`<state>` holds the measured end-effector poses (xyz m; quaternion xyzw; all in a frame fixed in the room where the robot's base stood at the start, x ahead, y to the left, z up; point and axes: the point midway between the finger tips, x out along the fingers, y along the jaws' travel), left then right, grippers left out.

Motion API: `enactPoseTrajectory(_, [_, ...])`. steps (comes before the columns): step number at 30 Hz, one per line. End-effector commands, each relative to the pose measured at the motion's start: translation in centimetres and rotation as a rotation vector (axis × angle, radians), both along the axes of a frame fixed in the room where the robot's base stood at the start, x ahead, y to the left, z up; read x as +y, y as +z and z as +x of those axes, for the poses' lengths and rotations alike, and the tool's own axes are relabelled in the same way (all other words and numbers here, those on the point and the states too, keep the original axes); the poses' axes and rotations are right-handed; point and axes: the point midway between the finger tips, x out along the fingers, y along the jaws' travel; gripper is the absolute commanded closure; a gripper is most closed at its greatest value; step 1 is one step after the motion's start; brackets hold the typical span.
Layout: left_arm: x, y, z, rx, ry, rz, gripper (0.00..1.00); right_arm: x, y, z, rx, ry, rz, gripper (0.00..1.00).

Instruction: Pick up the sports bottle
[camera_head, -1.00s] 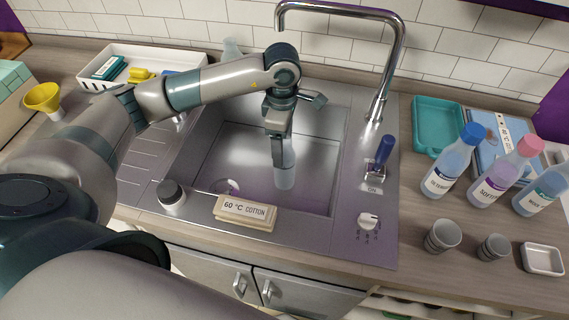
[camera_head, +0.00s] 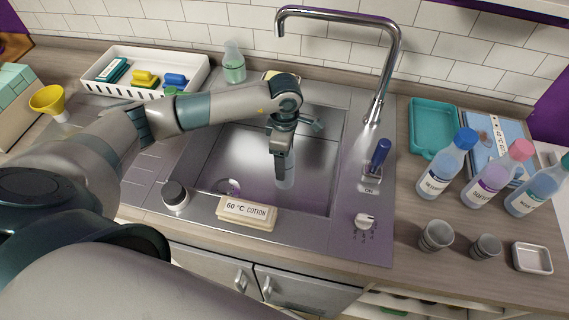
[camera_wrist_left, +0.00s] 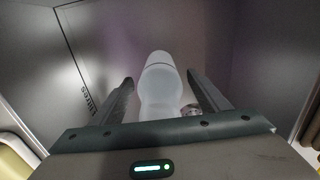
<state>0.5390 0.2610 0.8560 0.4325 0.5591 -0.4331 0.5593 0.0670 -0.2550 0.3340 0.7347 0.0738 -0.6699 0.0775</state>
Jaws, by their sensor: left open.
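The sports bottle (camera_head: 286,176) is a pale, translucent bottle inside the steel sink, partly hidden by my left gripper (camera_head: 282,160) in the head view. In the left wrist view the bottle (camera_wrist_left: 160,95) lies between the two dark fingers of the left gripper (camera_wrist_left: 160,78). The fingers are open, with a gap visible on both sides of the bottle. My right gripper is not in either view.
The sink (camera_head: 215,185) walls surround the gripper closely. A tall faucet (camera_head: 386,75) stands at the back right, and a blue-handled lever (camera_head: 380,152) on the right rim.

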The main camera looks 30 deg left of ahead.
Motion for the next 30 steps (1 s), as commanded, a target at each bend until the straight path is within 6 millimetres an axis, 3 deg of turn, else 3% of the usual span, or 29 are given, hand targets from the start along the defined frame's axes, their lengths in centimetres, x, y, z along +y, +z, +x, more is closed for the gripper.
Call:
enactPoseTrajectory(6, [0.02,-1.17,-0.03,-0.001,0.000,0.001,0.31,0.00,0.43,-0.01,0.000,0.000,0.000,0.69])
enactPoseTrajectory(18, [0.04,-1.14,-0.01,-0.001,0.000,0.000,0.31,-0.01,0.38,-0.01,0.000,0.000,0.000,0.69])
enactPoseTrajectory(20, [0.03,-1.14,-0.01,-0.001,0.000,0.000,0.43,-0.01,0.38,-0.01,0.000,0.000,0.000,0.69])
enactPoseTrajectory(25, [0.04,-1.13,-0.01,-0.001,0.000,0.000,0.84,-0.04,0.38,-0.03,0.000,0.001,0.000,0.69])
enactPoseTrajectory(30, [0.03,-1.06,0.04,-0.002,0.000,0.001,0.87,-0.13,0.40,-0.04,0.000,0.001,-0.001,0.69])
